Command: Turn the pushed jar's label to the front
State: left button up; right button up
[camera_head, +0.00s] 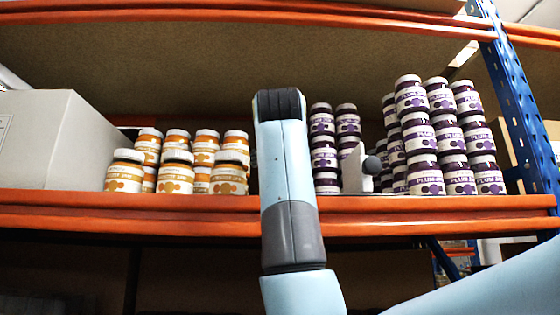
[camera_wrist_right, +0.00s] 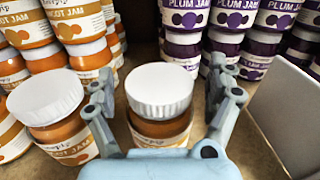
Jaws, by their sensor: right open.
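In the right wrist view an apricot-coloured jar with a white lid (camera_wrist_right: 160,93) stands upright between the fingers of my right gripper (camera_wrist_right: 160,88). The gripper is open, with one finger on each side of the jar; I cannot tell whether either finger touches it. A strip of white label shows below the lid, but my gripper's palm hides most of it, so I cannot tell which way the label's main face points. In the head view my own arm covers this jar and the right gripper. My left gripper is in neither view.
Stacked apricot jars (camera_head: 175,172) stand left of my arm; one white-lidded jar (camera_wrist_right: 45,97) is close beside the left finger. Plum jars (camera_head: 440,140) are stacked to the right. A pale panel (camera_wrist_right: 288,112) stands right of the gripper. A grey box (camera_head: 60,140) fills the shelf's left end.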

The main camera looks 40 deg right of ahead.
jog(key=shift+f, duration=0.1)
jog(key=v, duration=0.7)
jog(key=shift+s+a, duration=0.15)
jog(key=shift+a, duration=0.05)
